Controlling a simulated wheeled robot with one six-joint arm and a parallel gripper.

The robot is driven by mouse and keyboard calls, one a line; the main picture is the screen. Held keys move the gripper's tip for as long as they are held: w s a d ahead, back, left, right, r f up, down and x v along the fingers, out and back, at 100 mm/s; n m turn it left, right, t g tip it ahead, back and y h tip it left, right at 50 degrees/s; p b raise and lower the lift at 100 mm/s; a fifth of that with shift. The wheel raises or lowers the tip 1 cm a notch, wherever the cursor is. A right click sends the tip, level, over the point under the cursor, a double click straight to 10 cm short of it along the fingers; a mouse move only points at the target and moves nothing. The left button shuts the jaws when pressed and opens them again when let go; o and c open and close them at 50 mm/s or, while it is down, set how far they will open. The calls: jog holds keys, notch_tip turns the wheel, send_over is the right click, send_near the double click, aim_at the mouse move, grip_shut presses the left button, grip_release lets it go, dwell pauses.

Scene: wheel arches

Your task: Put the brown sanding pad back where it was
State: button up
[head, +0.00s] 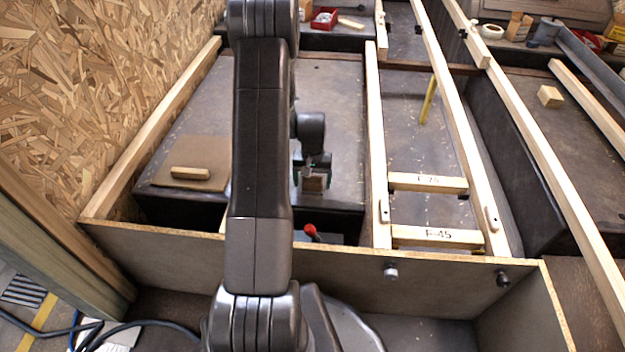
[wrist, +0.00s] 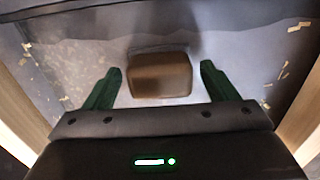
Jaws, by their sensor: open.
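The brown sanding pad (wrist: 160,75) is a small block with rounded edges. In the wrist view it lies between the two green fingers of my gripper (wrist: 154,86), with a gap on each side. In the head view the pad (head: 313,184) is at the front part of the dark wheel arch top, right of my arm. My gripper (head: 312,178) is directly above or around it, fingers apart. Part of the gripper and pad is small and hard to make out there.
Wooden rails run along both sides of the arch. A red-knobbed lever (head: 311,231) stands just in front.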

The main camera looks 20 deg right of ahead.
aim_at(312, 179)
notch_tip(312, 179, up, 12)
jog(key=p, duration=0.4)
jog(key=shift+r, duration=0.15)
notch_tip(312, 179, down, 13)
jog(key=b, duration=0.4)
notch_tip(312, 179, up, 4)
jog(key=shift+r+p, duration=0.25)
jog(key=shift+p, duration=0.55)
jog(key=shift+f, duration=0.1)
